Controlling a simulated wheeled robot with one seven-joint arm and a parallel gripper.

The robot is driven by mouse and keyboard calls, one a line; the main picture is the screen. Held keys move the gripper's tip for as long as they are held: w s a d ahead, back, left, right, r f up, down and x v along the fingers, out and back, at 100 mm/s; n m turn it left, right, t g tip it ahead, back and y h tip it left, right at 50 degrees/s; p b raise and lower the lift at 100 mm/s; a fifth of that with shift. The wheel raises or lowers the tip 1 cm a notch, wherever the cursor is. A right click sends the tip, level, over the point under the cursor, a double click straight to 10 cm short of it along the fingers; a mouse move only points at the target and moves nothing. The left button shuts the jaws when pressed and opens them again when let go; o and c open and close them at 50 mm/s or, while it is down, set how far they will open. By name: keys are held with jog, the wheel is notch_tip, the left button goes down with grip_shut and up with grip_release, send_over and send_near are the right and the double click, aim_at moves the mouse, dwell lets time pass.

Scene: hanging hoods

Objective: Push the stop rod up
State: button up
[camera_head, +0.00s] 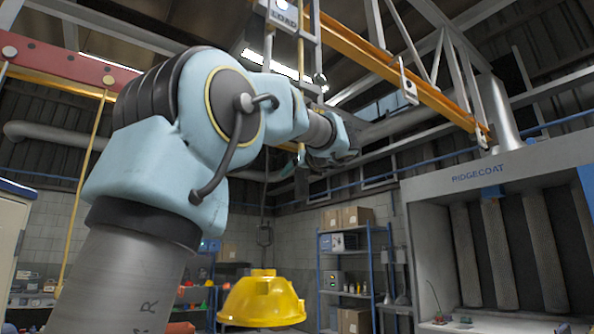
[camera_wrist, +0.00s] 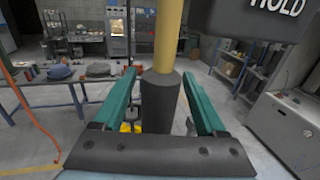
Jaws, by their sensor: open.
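In the wrist view, a yellow rod (camera_wrist: 168,35) with a thick dark sleeve (camera_wrist: 160,100) at its lower end hangs upright. My gripper (camera_wrist: 159,74) is open, with one teal finger on each side of the sleeve. I see gaps beside it, but cannot tell whether anything touches. In the head view the yellow rod (camera_head: 301,85) runs down from the overhead frame beside the end of my arm. My gripper is mostly hidden there, near the rod's lower part. A black sign (camera_wrist: 262,18) reading "HOLD" is at the upper right of the wrist view.
A yellow hood (camera_head: 262,301) hangs below my arm. A grey booth (camera_head: 500,230) marked RIDGECOAT stands at right, shelving (camera_head: 345,265) behind. Benches (camera_wrist: 75,85) stand at left in the wrist view.

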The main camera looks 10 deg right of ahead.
jog(key=shift+w+a, duration=0.1)
jog(key=shift+w, duration=0.45)
grip_shut()
dwell(1.1)
